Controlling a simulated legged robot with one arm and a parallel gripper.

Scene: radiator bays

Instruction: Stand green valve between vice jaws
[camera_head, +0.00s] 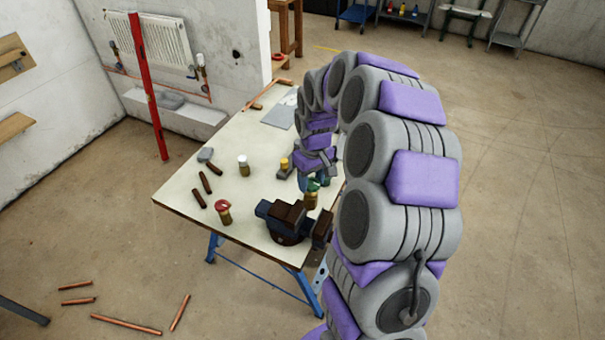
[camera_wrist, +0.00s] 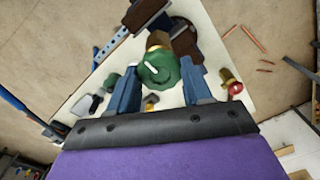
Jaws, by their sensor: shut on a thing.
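The green valve (camera_head: 312,187) has a green cap with a white mark and a brass body. My gripper (camera_head: 314,178) is shut on it; in the wrist view the valve (camera_wrist: 158,68) lies between the blue fingers of my gripper (camera_wrist: 160,72). The vice (camera_head: 284,220) is dark blue with brown jaws and stands at the table's near corner. In the wrist view the brass end lies close to the gap between the vice jaws (camera_wrist: 186,42). The valve looks roughly upright; I cannot tell whether its lower end is inside the gap or above it.
On the table (camera_head: 190,180) stand a red-capped valve (camera_head: 223,212), a white-capped valve (camera_head: 243,166) and a yellow-capped valve (camera_head: 284,164). Brown pipe pieces (camera_head: 205,182) lie at the left. Copper pipes (camera_head: 125,324) lie on the floor.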

